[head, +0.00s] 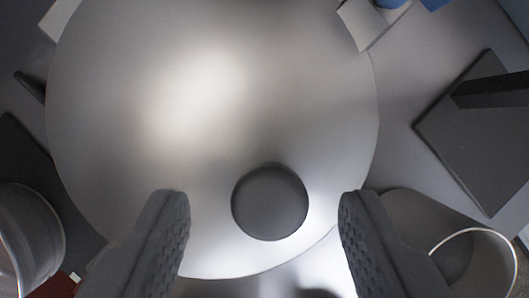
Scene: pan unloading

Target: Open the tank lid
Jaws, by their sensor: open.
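The tank lid (205,95) is a large round grey metal disc that fills the middle and top of the head view, with a bright shine left of its centre. A dark round knob (270,202) stands on its lower part. My gripper (262,208) is open, with one dark textured finger on each side of the knob. Clear gaps show between the knob and both fingers, and nothing is held. The lid's top edge is cut off by the frame. The tank body under the lid is hidden.
A grey cylindrical container with a bright rim (478,262) is at the lower right. A ribbed round container (30,240) is at the lower left. A dark flat panel (478,135) lies at the right. A pale block (362,22) sits by the lid's upper right edge.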

